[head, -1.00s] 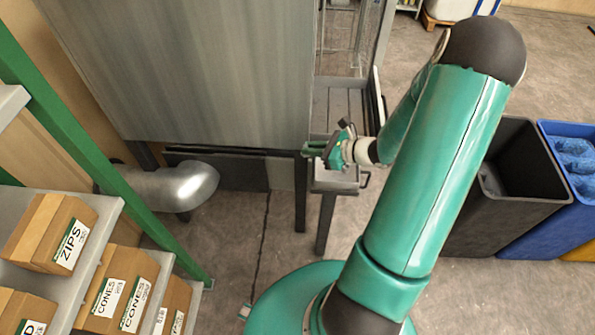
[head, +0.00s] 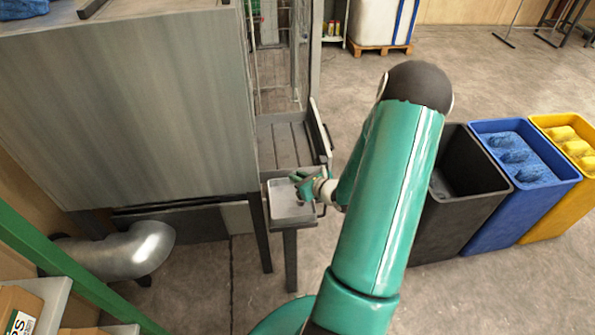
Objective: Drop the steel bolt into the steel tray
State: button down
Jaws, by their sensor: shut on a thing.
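The steel tray (head: 284,212) is a shallow grey tray on a small stand beside the big grey metal machine. My gripper (head: 297,180) is over the far right part of the tray, reaching in from the right. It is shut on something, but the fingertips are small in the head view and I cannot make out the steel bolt. I cannot tell how high the fingertips are above the tray floor.
The grey machine (head: 130,100) stands left of the tray. A slatted bench (head: 285,145) lies behind it. Black (head: 455,215), blue (head: 535,205) and yellow (head: 570,190) bins stand at right. A curved metal duct (head: 125,250) is at lower left.

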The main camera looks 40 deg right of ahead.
jog(key=shift+f, duration=0.85)
jog(key=c, duration=1.4)
grip_release()
jog(key=shift+o, duration=0.2)
jog(key=v, duration=1.3)
jog(key=shift+s+r, duration=0.2)
jog(key=shift+s, duration=0.15)
